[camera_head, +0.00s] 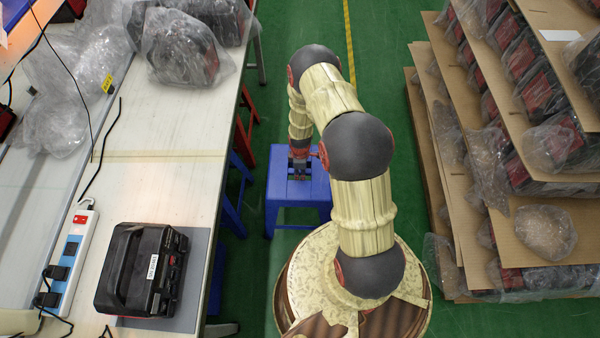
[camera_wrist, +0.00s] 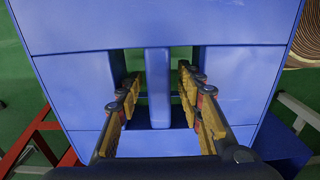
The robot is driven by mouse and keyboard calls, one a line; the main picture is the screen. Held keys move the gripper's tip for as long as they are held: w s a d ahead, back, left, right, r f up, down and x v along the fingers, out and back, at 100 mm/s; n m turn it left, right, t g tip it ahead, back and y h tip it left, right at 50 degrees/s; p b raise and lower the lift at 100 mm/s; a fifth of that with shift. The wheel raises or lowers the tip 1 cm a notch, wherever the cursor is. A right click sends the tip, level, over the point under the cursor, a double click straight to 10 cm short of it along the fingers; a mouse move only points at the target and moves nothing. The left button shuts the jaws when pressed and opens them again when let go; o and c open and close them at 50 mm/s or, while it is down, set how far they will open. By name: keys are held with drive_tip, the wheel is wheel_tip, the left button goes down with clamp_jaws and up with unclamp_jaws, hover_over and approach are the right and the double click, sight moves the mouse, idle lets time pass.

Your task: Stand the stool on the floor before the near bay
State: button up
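The blue stool (camera_head: 283,190) stands upright on the green floor between the workbench and the stacked boxes, just beyond my base. In the wrist view its blue seat (camera_wrist: 85,85) fills most of the picture, with two openings and a narrow bar (camera_wrist: 159,90) between them. My gripper (camera_head: 299,174) is over the seat, pointing down. In the wrist view my gripper (camera_wrist: 159,80) is open, with one finger on each side of the bar and a gap to it on both sides. I cannot tell how deep the fingertips reach into the openings.
A long workbench (camera_head: 180,140) with a black case (camera_head: 130,270) and bagged parts runs along the left. Blue stool legs (camera_head: 236,195) and a red frame (camera_head: 245,125) stand beside it. Cardboard tiers of wrapped parts (camera_head: 480,180) stand right. Green floor is clear beyond the stool.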

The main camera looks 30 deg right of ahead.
drive_tip(key=w+a+r+m+t+p, duration=0.1)
drive_tip(key=w+a+r+m+p, duration=0.15)
drive_tip(key=r, duration=2.05)
drive_tip(key=w+a+r+m+t+p, duration=0.15)
drive_tip(key=a+r, duration=0.25)
drive_tip(key=r, duration=2)
drive_tip(key=s+a+r+m+t, duration=0.1)
drive_tip(key=s+a+r+m, duration=0.2)
drive_tip(key=s+r, duration=0.7)
drive_tip(key=s+a+r+m+t, duration=0.2)
drive_tip(key=s+a+r+m, duration=0.2)
drive_tip(key=s+r, duration=0.7)
drive_tip(key=s, duration=0.3)
drive_tip(key=shift+a+r+p, duration=0.15)
drive_tip(key=shift+a+p, duration=0.2)
drive_tip(key=shift+a, duration=0.05)
drive_tip(key=shift+s, duration=0.1)
